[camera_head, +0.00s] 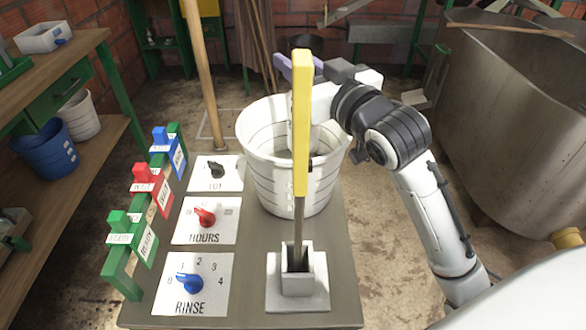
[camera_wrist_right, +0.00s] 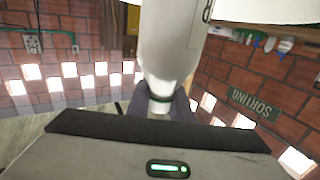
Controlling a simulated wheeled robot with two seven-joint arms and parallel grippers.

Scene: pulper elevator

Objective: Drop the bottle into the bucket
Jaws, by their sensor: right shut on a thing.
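The bottle is white with a green band at its narrow end. In the wrist view the bottle (camera_wrist_right: 168,45) is between the purple fingers of my right gripper (camera_wrist_right: 160,104), which is shut on it near the band. In the head view my right gripper (camera_head: 290,68) is above the white ribbed bucket (camera_head: 262,160). A white part that looks like the bottle hangs below it at the bucket's mouth, partly hidden by a yellow lever. I cannot tell how deep it reaches. My left gripper is not in view.
The yellow-handled lever (camera_head: 301,120) stands upright in front of the bucket on the control table (camera_head: 250,285). Dial panels and coloured switches (camera_head: 145,185) line its left side. A large metal tank (camera_head: 510,110) stands right. A wooden bench (camera_head: 75,165) stands left.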

